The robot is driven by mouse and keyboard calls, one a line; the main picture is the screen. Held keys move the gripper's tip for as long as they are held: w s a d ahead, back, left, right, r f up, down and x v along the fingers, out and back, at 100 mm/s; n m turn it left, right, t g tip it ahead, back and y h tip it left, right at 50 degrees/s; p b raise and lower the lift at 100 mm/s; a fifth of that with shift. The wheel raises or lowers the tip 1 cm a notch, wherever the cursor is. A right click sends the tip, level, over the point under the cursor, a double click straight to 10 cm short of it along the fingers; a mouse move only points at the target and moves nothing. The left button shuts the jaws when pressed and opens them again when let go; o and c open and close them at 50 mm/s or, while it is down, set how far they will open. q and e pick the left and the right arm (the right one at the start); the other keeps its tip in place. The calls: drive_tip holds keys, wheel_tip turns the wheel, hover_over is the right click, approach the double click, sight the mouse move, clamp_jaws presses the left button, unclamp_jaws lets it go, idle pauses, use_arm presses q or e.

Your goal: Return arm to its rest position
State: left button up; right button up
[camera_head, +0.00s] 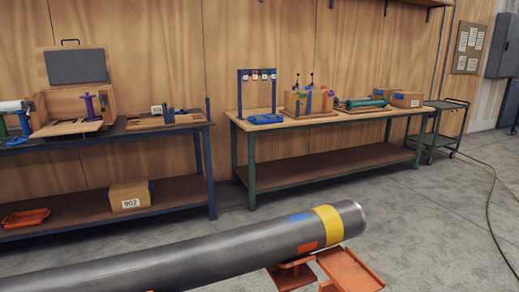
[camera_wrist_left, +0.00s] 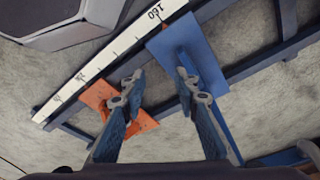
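My left gripper (camera_wrist_left: 162,90) shows in the left wrist view with its two fingers spread apart and nothing between them. Below it are a blue plate (camera_wrist_left: 190,58) and an orange bracket (camera_wrist_left: 104,98) on a dark blue rail frame; I cannot tell how far below. Neither gripper nor arm shows in the head view, and my right gripper is in no view. A long grey pipe (camera_head: 190,255) with a yellow band (camera_head: 328,225) and blue and orange patches lies in the head view's foreground, above orange supports (camera_head: 345,270).
A blue-framed workbench (camera_head: 110,135) on the left and a green-framed bench (camera_head: 320,118) stand along the wooden wall. A green cart (camera_head: 440,125) is at right. A cable (camera_head: 490,200) crosses the concrete floor. A white scale strip (camera_wrist_left: 110,55) runs along the rail.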

use_arm(q)
drive_tip(key=s+a+f+p, duration=0.1)
drive_tip(key=s+f+p, duration=0.2)
drive_tip(key=s, duration=0.6)
drive_tip(key=s+a+f+g+p, duration=0.1)
drive_tip(key=s+a+f+p, duration=0.1)
drive_tip(key=s+f, duration=0.5)
drive_tip(key=shift+s+p, duration=0.8)
drive_tip(key=shift+s, duration=0.2)
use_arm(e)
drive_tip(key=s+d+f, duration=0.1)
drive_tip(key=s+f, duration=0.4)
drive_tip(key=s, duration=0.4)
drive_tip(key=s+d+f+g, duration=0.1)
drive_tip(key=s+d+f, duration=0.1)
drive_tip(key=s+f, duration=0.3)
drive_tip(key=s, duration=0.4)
use_arm(q)
drive_tip(key=shift+a+f, duration=0.1)
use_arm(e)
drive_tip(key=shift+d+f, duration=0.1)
